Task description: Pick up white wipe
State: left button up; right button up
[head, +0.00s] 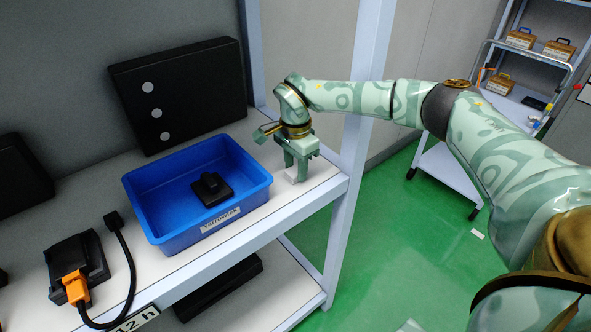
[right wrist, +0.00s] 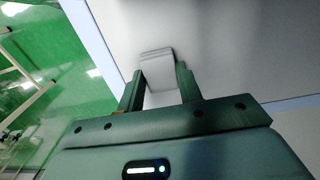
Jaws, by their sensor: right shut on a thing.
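The white wipe (right wrist: 157,70) is a small pale folded block in the right wrist view. It sits between the two fingers of my right gripper (right wrist: 158,88), which is shut on it. In the head view my right gripper (head: 296,176) points down at the right end of the shelf, just right of the blue bin. The wipe (head: 291,175) shows there only in part, between and behind the fingers, at shelf level. I cannot tell whether it touches the shelf. My left gripper is not in view.
A blue bin (head: 157,214) holding a black device (head: 212,189) stands on the white shelf (head: 262,227). A black case (head: 181,95) leans behind it. A black and orange device (head: 76,268) with a cable lies at left. A shelf post (head: 358,110) stands close to my right arm.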

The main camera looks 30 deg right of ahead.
aim_at(295, 170)
notch_tip(295, 170, up, 3)
jog(key=shift+p, duration=0.55)
jog(key=s+a+r+p, duration=0.1)
jog(key=s+r+p, duration=0.3)
jog(key=s+r, duration=0.6)
jog(key=s, duration=0.4)
jog(key=shift+a, duration=0.4)
